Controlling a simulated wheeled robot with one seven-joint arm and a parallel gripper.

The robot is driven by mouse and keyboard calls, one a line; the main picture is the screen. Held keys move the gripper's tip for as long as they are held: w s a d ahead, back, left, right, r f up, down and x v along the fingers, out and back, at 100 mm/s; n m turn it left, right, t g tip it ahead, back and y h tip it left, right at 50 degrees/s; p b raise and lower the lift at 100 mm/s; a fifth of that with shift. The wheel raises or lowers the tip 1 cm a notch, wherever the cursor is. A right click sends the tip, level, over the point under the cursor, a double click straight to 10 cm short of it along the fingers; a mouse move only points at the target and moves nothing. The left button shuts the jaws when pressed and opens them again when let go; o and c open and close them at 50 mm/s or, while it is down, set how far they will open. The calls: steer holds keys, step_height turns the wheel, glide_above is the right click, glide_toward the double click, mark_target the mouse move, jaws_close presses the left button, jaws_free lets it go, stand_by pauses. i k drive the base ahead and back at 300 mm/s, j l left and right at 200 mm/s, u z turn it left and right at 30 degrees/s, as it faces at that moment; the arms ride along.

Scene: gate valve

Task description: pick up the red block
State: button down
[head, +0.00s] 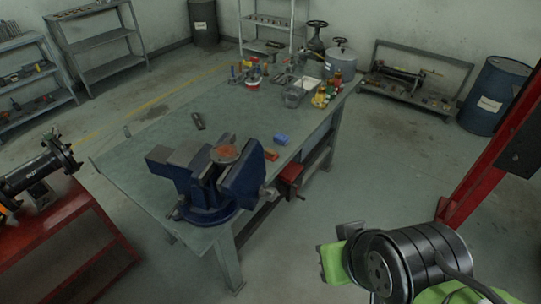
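A small orange-red block (271,154) lies on the workbench (165,135) near its right edge, just right of the big blue vise (212,180). It is the block that best fits the red one. A blue block (280,139) lies just behind it, apart from it. What looks like my gripper (334,258), with green and grey parts, is at the lower right, off the bench's right side and well apart from the block. Its fingers are not clear, so I cannot tell whether it is open.
A red box-like part (292,174) sits at the bench's right side, below the top. A dark object (198,121) lies mid-bench. Containers and a grey pot (340,62) crowd the far end. A red stand (75,235) is at left.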

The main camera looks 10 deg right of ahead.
mark_target(269, 154)
steer(key=i+l+u, duration=0.1)
steer(key=i+u, duration=0.25)
steer(key=u, duration=0.15)
steer(key=i+l+u, duration=0.25)
steer(key=u, duration=0.2)
steer(key=i+l+u, duration=0.25)
steer(key=u, duration=0.25)
steer(key=i+l+u, duration=0.15)
steer(key=l+u, duration=0.35)
